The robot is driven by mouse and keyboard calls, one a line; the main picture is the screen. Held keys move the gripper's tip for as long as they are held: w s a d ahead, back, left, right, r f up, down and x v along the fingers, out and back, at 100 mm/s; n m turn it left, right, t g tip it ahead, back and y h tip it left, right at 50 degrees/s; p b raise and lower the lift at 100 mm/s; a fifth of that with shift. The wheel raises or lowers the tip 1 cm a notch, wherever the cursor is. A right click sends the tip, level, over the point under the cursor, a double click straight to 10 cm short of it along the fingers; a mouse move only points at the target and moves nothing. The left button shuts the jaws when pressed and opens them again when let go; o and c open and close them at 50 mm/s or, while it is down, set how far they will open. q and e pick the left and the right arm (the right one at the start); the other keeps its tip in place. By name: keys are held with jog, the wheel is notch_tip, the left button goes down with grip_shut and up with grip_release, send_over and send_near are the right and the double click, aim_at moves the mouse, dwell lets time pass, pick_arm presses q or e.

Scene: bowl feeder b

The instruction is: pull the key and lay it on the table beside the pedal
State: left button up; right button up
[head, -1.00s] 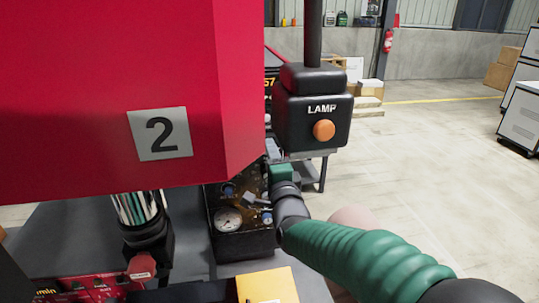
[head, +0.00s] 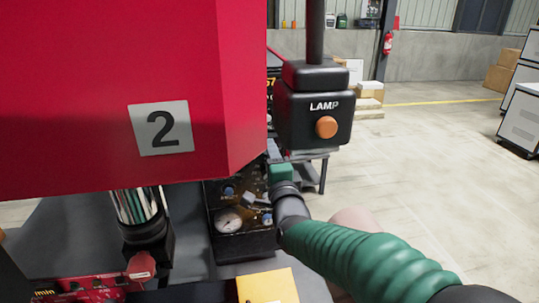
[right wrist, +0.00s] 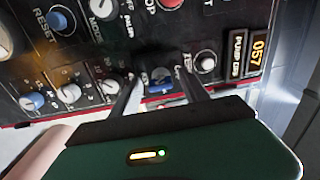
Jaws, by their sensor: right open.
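A small blue key-like piece (right wrist: 161,85) sits in a square switch on the dark control panel (right wrist: 95,65) in the right wrist view. I take it to be the key. My right gripper (right wrist: 156,75) is open, with one dark finger on each side of the blue piece. I cannot tell whether either finger touches it. In the head view my right gripper (head: 275,160) is at the right edge of the panel (head: 235,243), and the key cannot be made out there. My left gripper is not in view. I cannot pick out the pedal.
A big red housing marked 2 (head: 100,90) overhangs the panel at left. A black LAMP box (head: 310,125) hangs above my right gripper. A yellow box (head: 267,287) and red unit (head: 85,288) are at the front.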

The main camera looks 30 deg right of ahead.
jog(key=shift+b, duration=0.35)
grip_shut()
dwell(0.4)
jog(key=b+v, duration=0.1)
jog(key=v, duration=0.5)
jog(key=shift+b, duration=0.3)
dwell(1.0)
